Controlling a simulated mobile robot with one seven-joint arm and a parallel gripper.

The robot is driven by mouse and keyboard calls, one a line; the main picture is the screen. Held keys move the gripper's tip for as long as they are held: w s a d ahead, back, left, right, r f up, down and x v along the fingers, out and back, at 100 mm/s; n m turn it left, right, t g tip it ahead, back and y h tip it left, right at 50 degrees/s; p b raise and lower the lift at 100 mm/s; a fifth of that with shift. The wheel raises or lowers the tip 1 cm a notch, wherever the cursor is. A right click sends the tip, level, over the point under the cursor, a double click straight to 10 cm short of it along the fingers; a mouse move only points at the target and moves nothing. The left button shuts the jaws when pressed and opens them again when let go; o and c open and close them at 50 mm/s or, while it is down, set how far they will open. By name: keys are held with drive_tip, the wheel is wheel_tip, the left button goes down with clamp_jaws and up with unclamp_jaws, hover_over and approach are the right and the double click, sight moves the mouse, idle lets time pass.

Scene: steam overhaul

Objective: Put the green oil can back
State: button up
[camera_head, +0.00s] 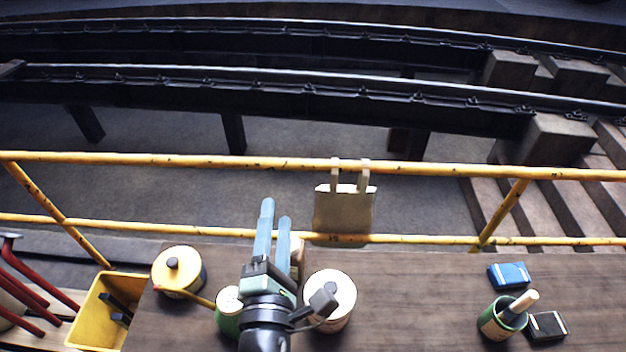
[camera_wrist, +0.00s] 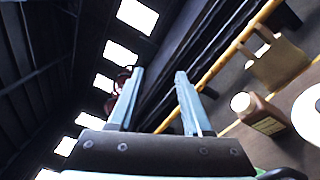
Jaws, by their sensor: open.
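A green can with a pale round top (camera_head: 228,301) stands on the wooden bench, left of my wrist. A thin yellow-brown spout runs from it to the left, past the front of a yellow-topped can. It looks like the green oil can; my wrist hides part of its right side. My gripper (camera_head: 274,228) is open and empty, reaching over the bench toward the railing. Its two blue fingers also show apart in the wrist view (camera_wrist: 158,95), with nothing between them.
On the bench (camera_head: 420,300) stand a yellow-topped can (camera_head: 188,257), a white-topped can (camera_head: 343,285), a green cup (camera_head: 490,324) with a pale-handled tool, and blue and dark boxes. A brown bottle (camera_wrist: 262,116) stands behind my gripper. A bag (camera_head: 342,212) hangs on the yellow railing (camera_head: 430,168).

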drive_tip(key=w+d+r+m+t+h, duration=0.25)
drive_tip(key=r+m, duration=0.75)
drive_tip(key=r, duration=0.8)
drive_tip(key=s+d+r+m+t, duration=0.1)
drive_tip(key=s+r+m+t, duration=0.1)
drive_tip(key=r, duration=0.7)
drive_tip(key=s+d+r+m+t+y, duration=0.1)
drive_tip(key=s+r+m+t, duration=0.1)
drive_tip(key=s+r+m, duration=0.3)
drive_tip(key=s+d+r+m+t+y, duration=0.1)
drive_tip(key=r+m, duration=0.5)
drive_tip(key=r, duration=0.7)
drive_tip(key=shift+s+d+r+t, duration=0.25)
drive_tip(key=shift+s+d+t, duration=0.1)
drive_tip(key=shift+s+t, duration=0.65)
drive_tip(key=shift+s, duration=0.1)
wheel_tip(320, 180, down, 3)
drive_tip(key=b, duration=0.3)
